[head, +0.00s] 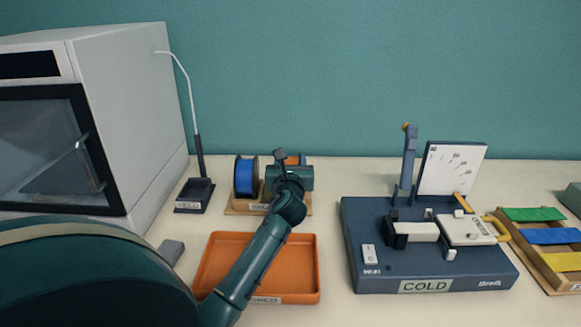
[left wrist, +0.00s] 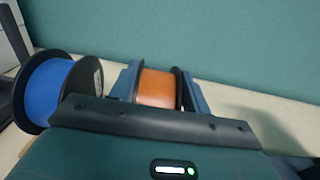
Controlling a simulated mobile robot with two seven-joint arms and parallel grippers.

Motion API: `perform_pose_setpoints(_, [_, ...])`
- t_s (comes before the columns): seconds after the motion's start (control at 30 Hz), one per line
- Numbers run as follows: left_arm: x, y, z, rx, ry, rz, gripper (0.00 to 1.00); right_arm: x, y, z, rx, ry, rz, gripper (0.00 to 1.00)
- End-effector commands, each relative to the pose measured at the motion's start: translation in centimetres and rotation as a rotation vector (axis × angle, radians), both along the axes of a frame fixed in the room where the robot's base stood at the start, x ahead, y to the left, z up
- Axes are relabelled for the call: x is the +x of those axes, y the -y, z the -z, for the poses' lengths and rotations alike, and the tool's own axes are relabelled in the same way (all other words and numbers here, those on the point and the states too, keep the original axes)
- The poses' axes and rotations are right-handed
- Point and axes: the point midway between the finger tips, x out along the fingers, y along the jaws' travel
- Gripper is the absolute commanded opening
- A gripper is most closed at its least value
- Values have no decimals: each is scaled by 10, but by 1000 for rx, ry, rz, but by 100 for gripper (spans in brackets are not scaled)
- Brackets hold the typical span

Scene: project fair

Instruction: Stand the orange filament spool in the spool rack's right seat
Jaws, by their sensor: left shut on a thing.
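The orange filament spool (head: 292,160) is mostly hidden behind my left gripper (head: 290,173) in the head view. In the left wrist view the orange spool (left wrist: 158,88) is between the two fingers of my left gripper (left wrist: 157,85), which is shut on it. Its dark flanges face the fingers. The spool rack (head: 235,205) is a wooden base with a label at its front. The spool is over the rack's right part; whether it touches the seat is hidden by my gripper. My right gripper is not in view.
A blue spool (head: 246,176) stands in the rack's left part, close beside my left gripper; it also shows in the left wrist view (left wrist: 48,90). An orange tray (head: 215,262) lies in front under my forearm. A desk lamp (head: 195,187) stands left, a blue machine (head: 365,275) right.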

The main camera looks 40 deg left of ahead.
Motion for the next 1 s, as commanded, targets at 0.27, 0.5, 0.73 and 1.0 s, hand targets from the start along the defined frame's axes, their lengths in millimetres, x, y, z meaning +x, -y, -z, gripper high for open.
perform_pose_setpoints(0.27, [0,0,5,3,4,1,0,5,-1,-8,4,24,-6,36])
perform_pose_setpoints(0.5, [0,0,9,1,0,1,55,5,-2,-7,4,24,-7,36])
perform_pose_setpoints(0.73, [0,0,9,1,1,1,69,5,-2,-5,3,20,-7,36])
perform_pose_setpoints(1.0, [-2,2,7,1,1,1,69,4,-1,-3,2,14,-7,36])
